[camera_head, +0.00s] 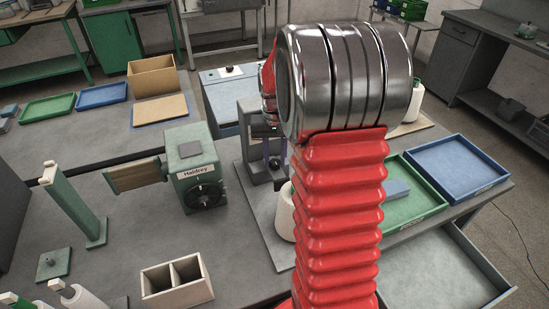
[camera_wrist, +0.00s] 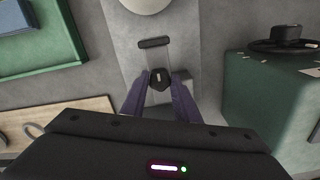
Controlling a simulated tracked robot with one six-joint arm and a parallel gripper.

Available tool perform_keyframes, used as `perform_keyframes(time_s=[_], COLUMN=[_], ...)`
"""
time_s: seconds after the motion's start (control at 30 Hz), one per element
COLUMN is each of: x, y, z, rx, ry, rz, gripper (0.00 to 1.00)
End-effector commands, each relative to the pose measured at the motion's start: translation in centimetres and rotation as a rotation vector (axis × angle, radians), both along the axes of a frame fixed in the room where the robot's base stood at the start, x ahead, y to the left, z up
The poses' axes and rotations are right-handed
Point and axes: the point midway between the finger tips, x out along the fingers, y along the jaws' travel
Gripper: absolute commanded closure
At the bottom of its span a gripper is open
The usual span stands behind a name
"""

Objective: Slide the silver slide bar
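In the wrist view, a light silver strip, likely the slide bar (camera_wrist: 156,58), runs up the picture between a dark crosspiece (camera_wrist: 153,43) and a dark knob (camera_wrist: 160,78). My gripper (camera_wrist: 159,86) has two purple fingers set apart, one at each side of the knob. A narrow gap seems to show on both sides, but I cannot tell whether a finger touches it. In the head view, my gripper's purple fingers (camera_head: 275,160) show partly beside the dark upright of the winder stand (camera_head: 255,118). My red arm hides much of that area, and the bar is not clear there.
A green Maldrey box (camera_head: 190,165) stands left of the winder stand; its green side (camera_wrist: 265,110) is close right of my gripper in the wrist view. A white cone (camera_head: 284,212) stands near the stand. Green (camera_head: 440,207) and blue (camera_head: 488,182) trays lie right.

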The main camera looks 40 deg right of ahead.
Motion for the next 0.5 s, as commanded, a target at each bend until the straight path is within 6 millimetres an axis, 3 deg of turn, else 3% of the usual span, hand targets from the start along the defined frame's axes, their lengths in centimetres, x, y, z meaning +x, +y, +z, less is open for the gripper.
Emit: perform_keyframes(time_s=[0.37,0.5], x=[0.02,0.02], y=[0.03,0.03], z=[0.02,0.02], rx=[0.000,0.001], ry=[0.000,-0.001], rz=[0.000,0.000], gripper=[1.00,1.00])
